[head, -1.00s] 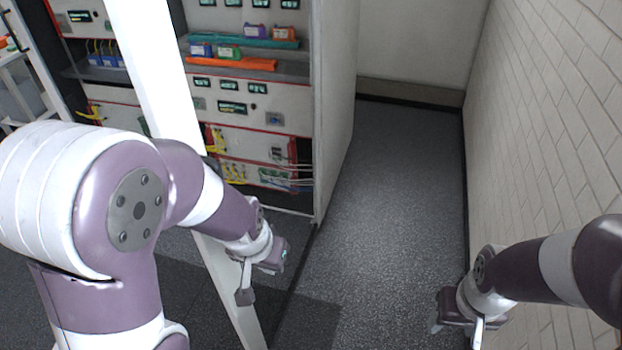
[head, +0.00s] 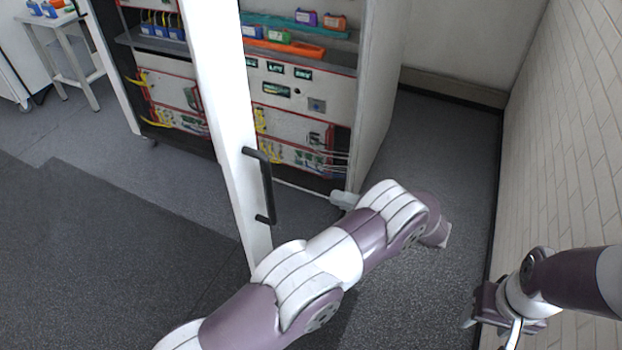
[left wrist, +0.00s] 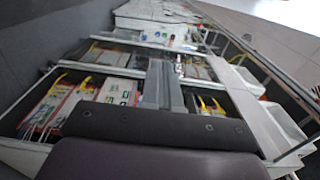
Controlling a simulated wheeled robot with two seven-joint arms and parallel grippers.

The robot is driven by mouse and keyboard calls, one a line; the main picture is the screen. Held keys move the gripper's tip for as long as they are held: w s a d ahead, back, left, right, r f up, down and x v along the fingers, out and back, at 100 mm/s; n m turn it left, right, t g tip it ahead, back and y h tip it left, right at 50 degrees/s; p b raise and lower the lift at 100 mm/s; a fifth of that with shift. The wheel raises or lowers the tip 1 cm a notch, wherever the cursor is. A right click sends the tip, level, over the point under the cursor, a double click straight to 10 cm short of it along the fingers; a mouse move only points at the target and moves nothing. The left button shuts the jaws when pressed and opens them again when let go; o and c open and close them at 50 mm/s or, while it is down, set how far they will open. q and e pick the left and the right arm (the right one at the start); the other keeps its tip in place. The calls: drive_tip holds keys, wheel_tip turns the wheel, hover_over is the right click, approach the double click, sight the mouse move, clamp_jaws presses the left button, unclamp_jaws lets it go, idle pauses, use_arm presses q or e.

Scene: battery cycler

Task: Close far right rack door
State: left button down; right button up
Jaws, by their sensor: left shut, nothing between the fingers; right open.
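The far right rack's door (head: 236,130) is open and seen nearly edge-on, a tall white panel in front of the rack (head: 378,100). Its black bar handle (head: 265,187) faces right. My left arm reaches across the foot of the door to its right side. In the head view my left gripper is mostly hidden by its own arm. In the left wrist view the left gripper (left wrist: 164,84) is shut and empty, with rack shelves beyond. I cannot tell whether the arm touches the door. My right gripper (head: 488,306) is open and empty beside the right wall, away from the door.
Rack shelves hold an orange tray (head: 285,47) and small coloured blocks. A brick wall (head: 570,130) bounds the right side. Floor is clear between rack and wall, and at left. A small white table (head: 52,22) stands at far left.

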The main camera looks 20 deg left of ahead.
sight(277, 176)
use_arm(q)
drive_tip(key=a+p, duration=0.1)
drive_tip(key=a, duration=0.3)
drive_tip(key=w+a+p, duration=0.1)
drive_tip(key=a+p, duration=0.1)
drive_tip(key=a, duration=0.2)
drive_tip(key=a+p, duration=0.2)
drive_tip(key=a, duration=0.2)
drive_tip(key=shift+w+a+r, duration=0.15)
drive_tip(key=shift+a, duration=0.2)
drive_tip(key=shift+a+p, duration=0.3)
drive_tip(key=shift+a, duration=0.15)
